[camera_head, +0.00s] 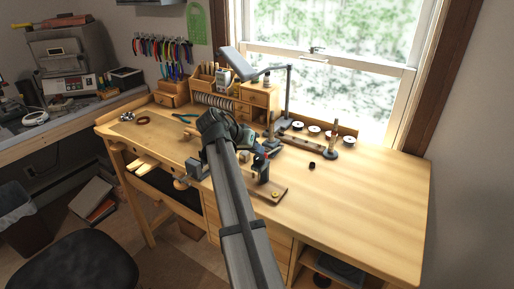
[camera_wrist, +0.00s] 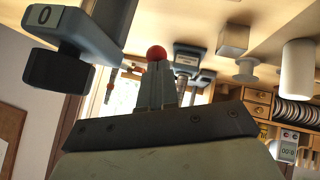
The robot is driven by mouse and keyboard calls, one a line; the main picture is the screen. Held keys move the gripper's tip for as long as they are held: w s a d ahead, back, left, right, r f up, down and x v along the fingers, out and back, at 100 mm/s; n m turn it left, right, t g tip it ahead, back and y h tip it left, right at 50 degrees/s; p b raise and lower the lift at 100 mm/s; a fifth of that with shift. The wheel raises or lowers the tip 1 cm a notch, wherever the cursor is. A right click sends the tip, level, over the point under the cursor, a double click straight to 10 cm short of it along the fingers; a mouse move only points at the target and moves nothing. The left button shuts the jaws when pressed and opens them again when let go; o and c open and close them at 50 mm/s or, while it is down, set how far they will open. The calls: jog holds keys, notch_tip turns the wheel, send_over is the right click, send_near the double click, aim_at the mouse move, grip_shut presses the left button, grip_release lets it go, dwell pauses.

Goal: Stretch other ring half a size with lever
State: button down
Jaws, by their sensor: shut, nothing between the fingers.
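In the wrist view my gripper (camera_wrist: 157,80) has its two grey fingers together, with nothing seen between them. A red ball knob (camera_wrist: 157,52) shows just beyond the fingertips; whether they touch it I cannot tell. A grey metal tool (camera_wrist: 72,32) with a "0" plate and a dark block fills the upper left of that view. In the head view my arm hides most of the bench tool, whose dark upright part (camera_head: 262,170) shows right of the arm. A small yellow round piece (camera_head: 275,194) lies on a wooden board (camera_head: 265,187); I cannot tell whether it is a ring.
A small dark cylinder (camera_head: 312,165) stands mid-bench. A desk lamp (camera_head: 288,95) and wooden drawers (camera_head: 258,97) stand behind. The bench's right side (camera_head: 370,185) is clear.

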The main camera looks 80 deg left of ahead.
jog(key=shift+r, duration=0.1)
jog(key=w+a+r+v, duration=0.1)
jog(key=v, duration=1.1)
jog(key=w+d+r+m+g, duration=0.15)
jog(key=w+r, duration=0.35)
jog(key=w, duration=0.7)
jog(key=s+a+g, duration=0.1)
jog(key=s+g, duration=0.3)
jog(key=s, duration=0.1)
jog(key=shift+m+t+y, duration=0.3)
jog(key=shift+m+t, duration=0.05)
jog(key=x, duration=1)
jog(key=shift+w+f, duration=0.15)
jog(key=shift+f, duration=0.25)
jog(key=shift+s+d+f, duration=0.15)
jog(key=shift+f, duration=0.4)
jog(key=shift+s+d+f, duration=0.15)
jog(key=shift+f, duration=0.4)
jog(key=shift+s+f, duration=0.2)
jog(key=shift+f, duration=0.6)
jog(key=shift+d+f, duration=0.1)
